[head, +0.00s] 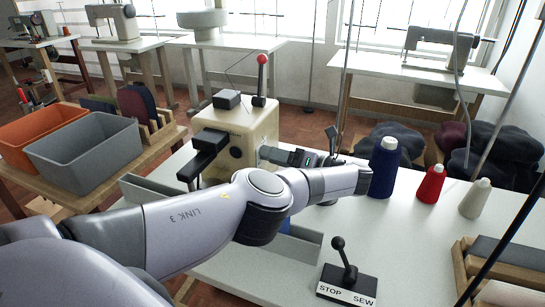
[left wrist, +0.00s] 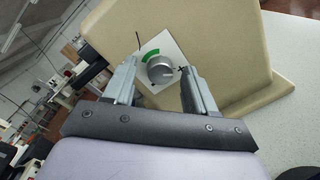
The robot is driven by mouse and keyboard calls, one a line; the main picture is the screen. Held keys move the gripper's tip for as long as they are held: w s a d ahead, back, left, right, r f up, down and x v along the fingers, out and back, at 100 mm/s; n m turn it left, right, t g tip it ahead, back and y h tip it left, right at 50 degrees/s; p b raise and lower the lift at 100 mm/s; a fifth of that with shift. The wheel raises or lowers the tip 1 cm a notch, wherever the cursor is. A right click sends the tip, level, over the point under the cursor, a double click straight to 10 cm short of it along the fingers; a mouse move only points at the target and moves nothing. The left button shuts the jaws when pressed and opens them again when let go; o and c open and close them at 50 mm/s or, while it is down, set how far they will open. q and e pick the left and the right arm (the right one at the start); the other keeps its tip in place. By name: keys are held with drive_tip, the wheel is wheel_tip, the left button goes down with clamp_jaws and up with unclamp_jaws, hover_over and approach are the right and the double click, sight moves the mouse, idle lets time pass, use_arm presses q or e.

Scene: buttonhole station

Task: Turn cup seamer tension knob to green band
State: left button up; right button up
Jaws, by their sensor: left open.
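The cup seamer is a cream machine body (head: 240,128) on the white table, with dark parts on top. In the left wrist view its tension knob (left wrist: 161,70) is a round grey metal knob on a white plate (left wrist: 172,43). A green band (left wrist: 151,55) curves along the plate above and left of the knob. My left gripper (left wrist: 160,76) is open, with one finger on each side of the knob and a visible gap. In the head view my left gripper (head: 268,154) points at the machine's right side; the knob is hidden there. The knob's pointer direction is unclear.
Thread cones in blue (head: 384,168), red (head: 431,184) and cream (head: 476,198) stand right of my arm. A STOP/SEW lever (head: 345,268) is at the front. Orange (head: 35,130) and grey (head: 88,150) bins stand left. A red-topped lever (head: 262,75) rises from the machine.

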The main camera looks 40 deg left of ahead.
use_arm(q)
drive_tip(key=shift+c, duration=0.3)
clamp_jaws()
drive_tip(key=shift+n, duration=0.3)
drive_tip(key=shift+f+n+g+b, duration=0.1)
drive_tip(key=shift+n+g+b, duration=0.3)
drive_tip(key=shift+n+b, duration=2.35)
drive_tip(key=shift+f+n+g+b, duration=0.15)
drive_tip(key=shift+n+g, duration=0.25)
drive_tip(key=shift+n, duration=5)
drive_tip(key=shift+r+n+g+b, duration=0.1)
drive_tip(key=shift+n+g+b, duration=0.3)
drive_tip(key=shift+n+b, duration=2.4)
drive_tip(key=shift+n+p, duration=1.05)
drive_tip(key=shift+n, duration=0.9)
